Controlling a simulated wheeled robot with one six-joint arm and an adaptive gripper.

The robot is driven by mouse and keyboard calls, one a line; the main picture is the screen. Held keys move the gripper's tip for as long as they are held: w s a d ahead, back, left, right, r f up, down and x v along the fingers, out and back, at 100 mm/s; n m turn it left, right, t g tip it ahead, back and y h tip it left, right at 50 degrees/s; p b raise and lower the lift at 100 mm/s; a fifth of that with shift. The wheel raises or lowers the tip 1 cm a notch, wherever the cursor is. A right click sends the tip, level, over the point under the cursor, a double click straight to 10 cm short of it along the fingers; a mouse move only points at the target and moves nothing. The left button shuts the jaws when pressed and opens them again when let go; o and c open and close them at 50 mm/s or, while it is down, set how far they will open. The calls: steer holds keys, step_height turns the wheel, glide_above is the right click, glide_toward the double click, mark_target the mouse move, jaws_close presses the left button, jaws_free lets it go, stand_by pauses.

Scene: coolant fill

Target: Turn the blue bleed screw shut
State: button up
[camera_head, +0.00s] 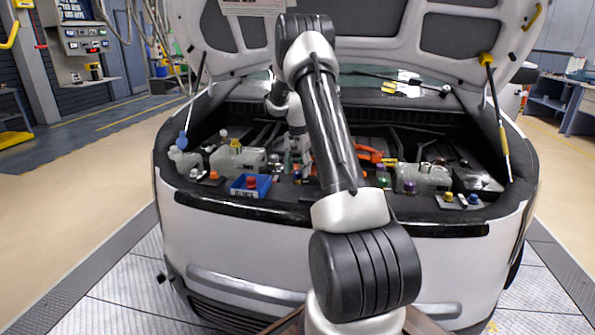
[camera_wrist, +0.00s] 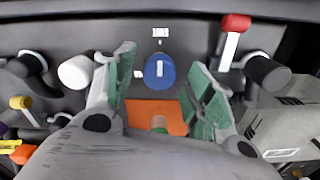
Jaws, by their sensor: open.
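The blue bleed screw (camera_wrist: 160,72) shows in the wrist view as a round blue head with a short white mark, upright in the picture. It stands in a dark panel, with a small white marking above it. My gripper (camera_wrist: 160,60) is open, its green-padded fingers on either side of the screw in the picture, with gaps to both pads. I cannot tell how deep the fingertips reach. An orange plate (camera_wrist: 157,117) shows below the screw, between the fingers. In the head view my arm hides much of the middle of the engine bay, and I cannot make out the screw there.
A red-capped white stem (camera_wrist: 234,38) stands close to my right finger. A white-ended cylinder (camera_wrist: 76,72) is close to the left finger. A grey block (camera_wrist: 285,130) lies at right. A blue tray (camera_head: 238,191) sits at the bay's front; the hood (camera_head: 385,35) is raised.

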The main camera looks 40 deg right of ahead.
mark_target(298, 171)
step_height(298, 171, up, 11)
steer(key=shift+r, duration=0.15)
stand_by(0.6)
